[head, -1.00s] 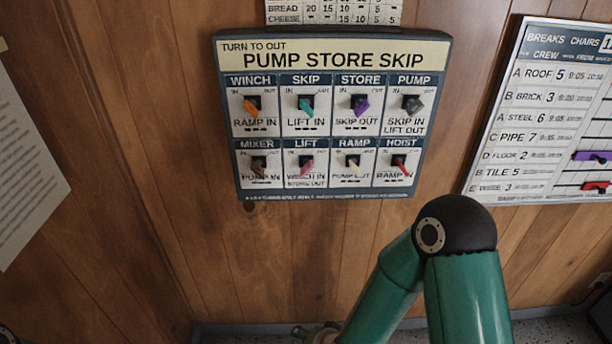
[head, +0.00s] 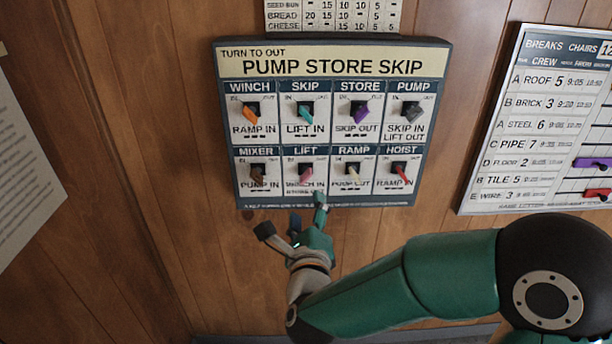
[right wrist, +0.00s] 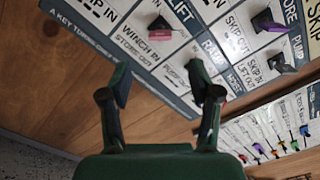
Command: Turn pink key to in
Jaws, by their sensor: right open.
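The pink key (head: 306,175) is under the LIFT label in the bottom row of the key board (head: 228,140). Its handle leans down and slightly left from its dark socket, with IN marked at the left and OUT at the right. My right gripper (head: 293,215) is open and empty just below the board, under the LIFT panel, apart from the pink key. In the right wrist view the pink key (right wrist: 160,27) is beyond the open fingers (right wrist: 160,78). My left gripper is not in view.
Neighbouring keys are the brown MIXER key (head: 258,175), cream RAMP key (head: 353,176) and red HOIST key (head: 402,178). A crew board (head: 540,110) with sliders hangs at the right. Wood wall below the board is clear at the left.

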